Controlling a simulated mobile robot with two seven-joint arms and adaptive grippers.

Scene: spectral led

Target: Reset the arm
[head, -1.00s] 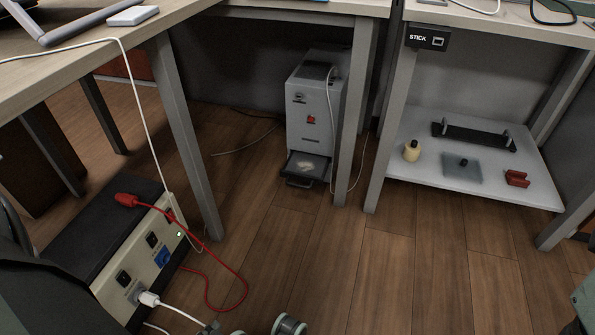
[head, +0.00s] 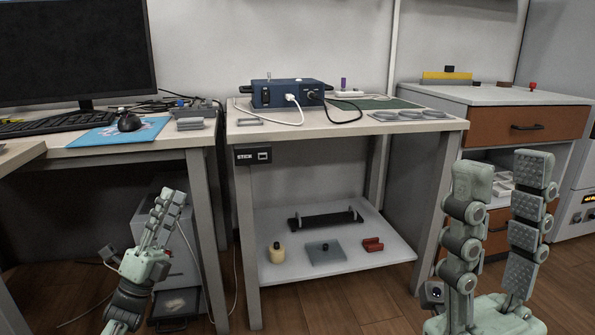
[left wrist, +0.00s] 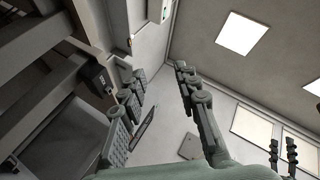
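My left gripper (head: 172,202) is raised at the lower left of the head view, in front of the grey computer tower. It is seen nearly side-on there, so its fingers overlap. In the left wrist view its fingers (left wrist: 160,76) stand apart with nothing between them. My right gripper (head: 512,168) points up at the lower right of the head view. Its two fingers are spread wide and hold nothing. No object is in contact with either gripper that I can see.
A bench (head: 345,128) carries a blue box (head: 272,95) with plugged cables. Its lower shelf (head: 345,258) holds small parts. A desk with a monitor (head: 70,50) and keyboard stands left. A drawer cabinet (head: 520,122) is behind my right gripper.

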